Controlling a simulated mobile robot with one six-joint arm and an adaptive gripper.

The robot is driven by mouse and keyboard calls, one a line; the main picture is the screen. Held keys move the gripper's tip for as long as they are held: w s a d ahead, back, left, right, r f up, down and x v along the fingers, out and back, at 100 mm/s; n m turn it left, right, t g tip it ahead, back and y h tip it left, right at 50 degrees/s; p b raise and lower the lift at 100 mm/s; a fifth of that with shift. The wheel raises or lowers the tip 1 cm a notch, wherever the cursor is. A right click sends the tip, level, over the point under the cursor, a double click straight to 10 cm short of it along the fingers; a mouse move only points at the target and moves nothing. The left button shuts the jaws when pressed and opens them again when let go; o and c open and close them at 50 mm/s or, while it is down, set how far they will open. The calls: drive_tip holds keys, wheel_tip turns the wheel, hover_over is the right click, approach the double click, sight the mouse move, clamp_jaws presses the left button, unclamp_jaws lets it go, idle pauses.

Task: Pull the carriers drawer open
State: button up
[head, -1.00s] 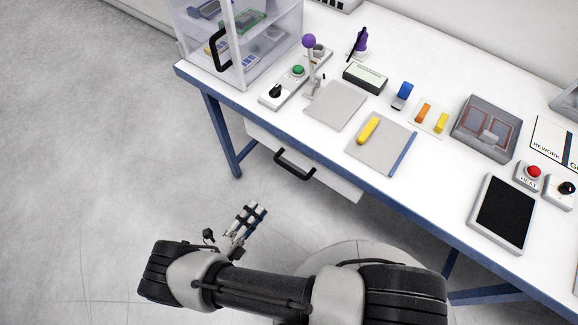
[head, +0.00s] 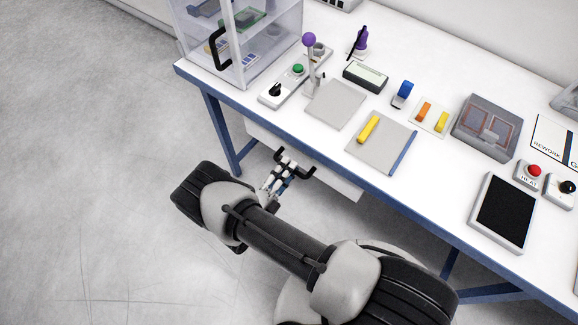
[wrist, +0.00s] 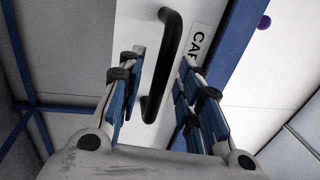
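The carriers drawer (head: 338,182) is a white front under the table's front edge in the head view. It looks shut. Its black bar handle (head: 308,172) is partly covered by my gripper (head: 276,178). In the wrist view the black handle (wrist: 163,75) runs between the two blue-padded finger pairs of my gripper (wrist: 164,58), with a gap on each side. The fingers are open. A white label (wrist: 196,45) beside the handle shows the letters "CA"; the rest is hidden behind a finger.
The blue-edged table (head: 400,200) stands above the drawer, with blue legs (head: 219,135) to its left. A clear cabinet (head: 245,55), a purple-knobbed lever (head: 309,41) and a grey plate (head: 335,104) are on top. The floor (head: 90,190) at left is clear.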

drive_tip(key=shift+w+d+r, duration=0.1)
drive_tip(key=shift+w+d, duration=0.25)
drive_tip(key=shift+w, duration=0.05)
clamp_jaws()
idle(0.6)
